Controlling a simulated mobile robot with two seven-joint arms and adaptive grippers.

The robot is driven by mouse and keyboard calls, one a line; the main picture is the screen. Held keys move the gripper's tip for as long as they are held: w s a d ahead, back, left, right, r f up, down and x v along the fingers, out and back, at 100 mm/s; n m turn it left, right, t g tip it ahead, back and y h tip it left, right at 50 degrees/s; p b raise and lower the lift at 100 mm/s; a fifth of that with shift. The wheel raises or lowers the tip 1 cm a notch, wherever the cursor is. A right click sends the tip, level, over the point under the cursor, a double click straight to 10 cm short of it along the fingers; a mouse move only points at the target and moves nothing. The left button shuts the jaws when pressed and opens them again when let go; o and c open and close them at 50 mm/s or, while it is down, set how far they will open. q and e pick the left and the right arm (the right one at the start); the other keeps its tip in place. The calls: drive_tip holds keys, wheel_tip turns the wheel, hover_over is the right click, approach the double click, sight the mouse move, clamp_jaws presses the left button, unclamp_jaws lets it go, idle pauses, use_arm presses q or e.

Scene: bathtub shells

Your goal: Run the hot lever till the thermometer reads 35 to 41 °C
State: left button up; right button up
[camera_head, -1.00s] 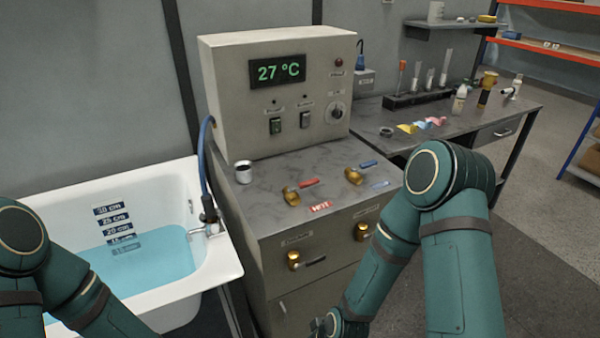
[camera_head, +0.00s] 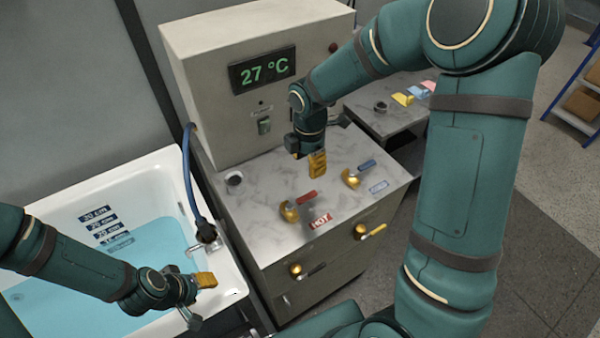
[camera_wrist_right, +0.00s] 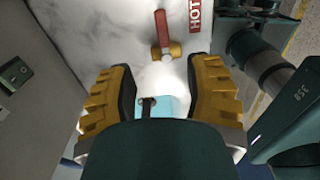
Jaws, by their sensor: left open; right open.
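The thermometer display (camera_head: 262,70) on the beige control box reads 27 °C. The hot lever (camera_head: 305,198) has a red handle and a brass base, and sits on the grey counter behind the HOT label (camera_head: 320,220). It also shows near the top of the right wrist view (camera_wrist_right: 161,28). My right gripper (camera_head: 317,165) is open above the counter, a little behind the lever and apart from it. Its yellow fingers (camera_wrist_right: 162,95) are spread with nothing held. My left gripper (camera_head: 206,280) is open and empty over the tub's near right rim.
A blue-handled lever (camera_head: 366,164) stands to the right on the counter. Two more brass valves are on the front panel, one with a yellow handle (camera_head: 376,230). The white tub (camera_head: 165,160) holds blue water at left.

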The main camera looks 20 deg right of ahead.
sight(308, 195)
wheel_tip(308, 195, down, 14)
drive_tip(key=shift+s+r+b, duration=0.15)
drive_tip(key=shift+r+b, duration=0.1)
drive_tip(key=shift+b, duration=0.1)
clamp_jaws()
idle(0.4)
